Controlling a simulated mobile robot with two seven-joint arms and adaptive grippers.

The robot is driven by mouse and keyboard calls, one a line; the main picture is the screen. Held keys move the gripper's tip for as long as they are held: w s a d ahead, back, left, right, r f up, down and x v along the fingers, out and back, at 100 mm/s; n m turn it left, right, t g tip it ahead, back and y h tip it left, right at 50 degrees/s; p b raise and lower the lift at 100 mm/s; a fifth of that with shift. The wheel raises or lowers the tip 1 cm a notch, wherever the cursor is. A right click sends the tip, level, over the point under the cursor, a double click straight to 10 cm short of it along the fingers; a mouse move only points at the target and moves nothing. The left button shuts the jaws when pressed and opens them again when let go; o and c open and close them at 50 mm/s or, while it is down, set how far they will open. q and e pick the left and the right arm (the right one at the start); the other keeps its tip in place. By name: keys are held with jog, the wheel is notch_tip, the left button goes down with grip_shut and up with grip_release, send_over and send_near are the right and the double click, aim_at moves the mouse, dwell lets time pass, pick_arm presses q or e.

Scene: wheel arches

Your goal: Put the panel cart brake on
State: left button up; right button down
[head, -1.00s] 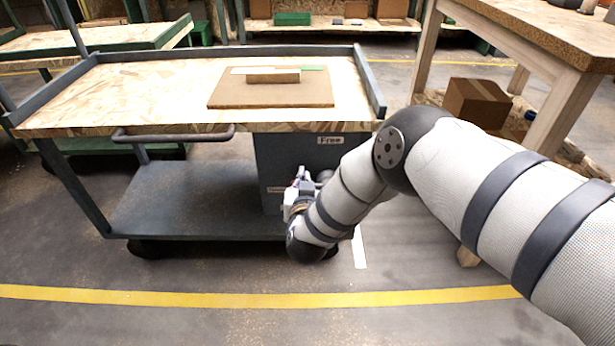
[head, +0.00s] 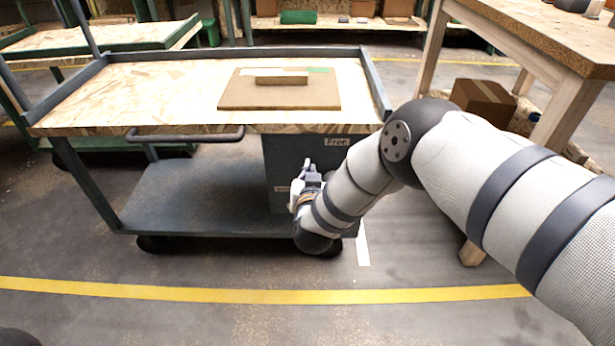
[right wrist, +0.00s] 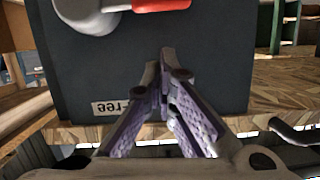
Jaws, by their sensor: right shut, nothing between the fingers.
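The panel cart (head: 190,195) has a wooden top, a lower shelf and a dark panel (head: 280,150) under its right end. A "Free" label (head: 337,142) is high on the panel; it appears upside down in the right wrist view (right wrist: 113,107). A second small label (head: 282,189) is lower, too small to read. In the right wrist view, a grey lever (right wrist: 92,18) with a red grip (right wrist: 160,4) is partly cut off by the top edge. My right gripper (head: 308,166) is in front of the panel. Its fingers (right wrist: 164,65) are shut and empty, apart from the lever in that picture. My left gripper is out of view.
A brown board with a small block (head: 280,93) lies on the cart top. The cart's push handle (head: 185,135) sticks out in front. A wooden table (head: 560,45) stands at right, with a cardboard box (head: 483,100) beneath. The floor in front is clear.

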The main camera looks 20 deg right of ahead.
jog(key=r+p+v, duration=0.1)
jog(key=p+v, duration=0.1)
jog(key=v, duration=0.8)
jog(key=shift+a+p, duration=0.15)
jog(key=shift+p, duration=0.2)
jog(key=shift+r, duration=0.1)
